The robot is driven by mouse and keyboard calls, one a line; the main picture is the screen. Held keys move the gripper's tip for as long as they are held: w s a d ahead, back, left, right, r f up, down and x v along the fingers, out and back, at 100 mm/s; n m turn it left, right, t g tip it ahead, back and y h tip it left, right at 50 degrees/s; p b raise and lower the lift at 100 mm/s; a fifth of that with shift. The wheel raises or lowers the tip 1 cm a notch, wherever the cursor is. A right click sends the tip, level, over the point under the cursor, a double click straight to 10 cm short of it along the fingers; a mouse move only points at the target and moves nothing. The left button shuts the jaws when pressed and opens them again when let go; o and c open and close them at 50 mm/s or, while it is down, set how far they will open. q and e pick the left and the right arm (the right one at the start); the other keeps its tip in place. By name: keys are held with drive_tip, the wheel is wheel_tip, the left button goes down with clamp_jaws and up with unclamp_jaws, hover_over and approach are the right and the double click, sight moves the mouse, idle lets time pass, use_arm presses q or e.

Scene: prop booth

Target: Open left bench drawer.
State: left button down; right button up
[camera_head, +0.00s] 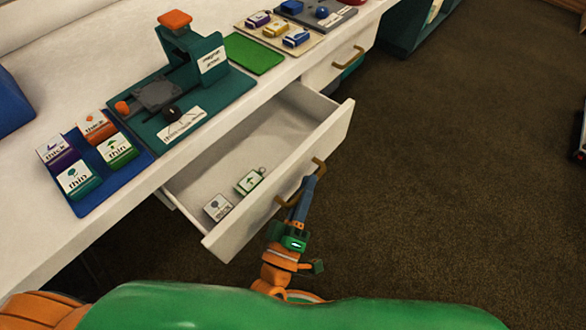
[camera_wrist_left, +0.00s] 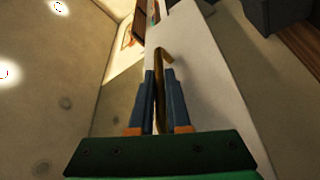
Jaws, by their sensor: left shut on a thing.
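The left bench drawer (camera_head: 225,236) is white and stands pulled well out of the white bench in the head view. Its brass handle (camera_head: 319,168) is on the front face. My left gripper (camera_head: 307,186) is at the handle, with its blue fingers shut on it. In the left wrist view the brass handle (camera_wrist_left: 160,70) runs between the two fingers of the gripper (camera_wrist_left: 160,92). Two small labelled blocks lie inside the drawer: a green and white one (camera_head: 249,182) and a grey and white one (camera_head: 217,207). My right gripper is not in view.
A second, shut drawer with a brass handle (camera_head: 348,57) is farther along the bench. On the bench top stand a teal press (camera_head: 195,65), a blue mat (camera_head: 93,205) with several labelled blocks, and a green mat (camera_head: 240,50). The brown carpet (camera_head: 440,180) to the right is clear.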

use_arm(q)
drive_tip(key=shift+s+d, duration=0.75)
drive_tip(key=shift+d, duration=0.25)
drive_tip(key=shift+s+d, duration=0.7)
drive_tip(key=shift+d, duration=0.3)
drive_tip(key=c, duration=1.2)
unclamp_jaws()
drive_tip(key=shift+o, duration=0.2)
drive_tip(key=b+v, duration=0.1)
drive_tip(key=v, duration=0.6)
